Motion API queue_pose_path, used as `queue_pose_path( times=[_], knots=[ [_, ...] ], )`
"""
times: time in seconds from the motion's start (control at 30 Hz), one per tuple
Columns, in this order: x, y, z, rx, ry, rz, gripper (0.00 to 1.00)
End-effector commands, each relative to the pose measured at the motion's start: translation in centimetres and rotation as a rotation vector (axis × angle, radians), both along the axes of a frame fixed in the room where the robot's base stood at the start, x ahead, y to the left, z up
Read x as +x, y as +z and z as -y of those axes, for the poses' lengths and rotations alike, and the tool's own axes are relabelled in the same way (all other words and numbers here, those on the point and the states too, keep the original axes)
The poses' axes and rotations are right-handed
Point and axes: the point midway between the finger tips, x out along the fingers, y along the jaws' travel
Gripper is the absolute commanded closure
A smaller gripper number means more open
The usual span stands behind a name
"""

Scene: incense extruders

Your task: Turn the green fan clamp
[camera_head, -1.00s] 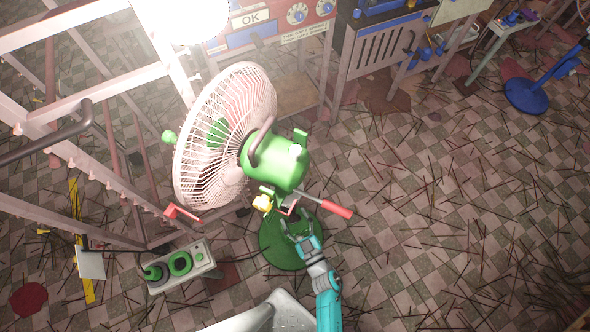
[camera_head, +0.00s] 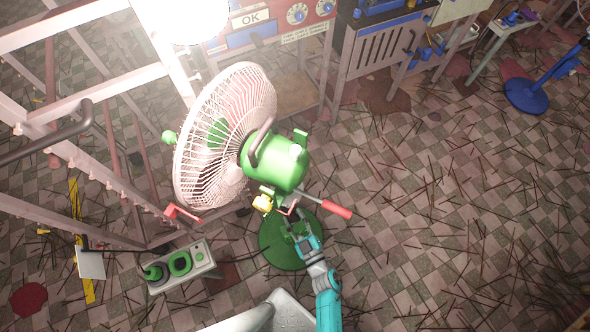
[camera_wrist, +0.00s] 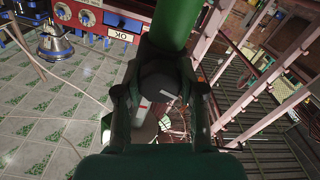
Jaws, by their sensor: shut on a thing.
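The green fan stands at the centre of the head view, with a white round cage (camera_head: 222,135), a green motor housing (camera_head: 272,163) and a round green base (camera_head: 275,250). My gripper (camera_head: 296,226) is just under the housing, at the fan's stem. In the wrist view my gripper (camera_wrist: 167,88) has its fingers on both sides of a dark, blocky knob (camera_wrist: 160,80), which seems to be the fan clamp, below a thick green pole (camera_wrist: 172,25). The gripper is shut on it. In the head view the clamp is mostly hidden by the fingers and housing.
A metal frame (camera_head: 90,175) stands on the left, near a grey switch box (camera_head: 185,268). The tiled floor at right is open, strewn with thin sticks.

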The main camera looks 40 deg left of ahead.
Motion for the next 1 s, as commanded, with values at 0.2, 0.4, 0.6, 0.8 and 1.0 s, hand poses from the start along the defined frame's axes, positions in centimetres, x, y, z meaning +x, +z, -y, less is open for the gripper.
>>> queue_pose_path(
  times=[0.2, 0.4, 0.6, 0.8, 1.0],
  knots=[
    [0.00, 0.03, -0.03, -0.057, 0.000, 0.139, 0.96],
    [0.00, 0.03, -0.03, -0.106, 0.000, 0.257, 0.96],
    [0.00, 0.03, -0.03, -0.139, 0.000, 0.338, 0.96],
    [-0.01, 0.03, -0.04, -0.155, 0.001, 0.375, 0.96],
    [-0.01, 0.03, -0.04, -0.158, 0.001, 0.382, 0.96]
  ],
)
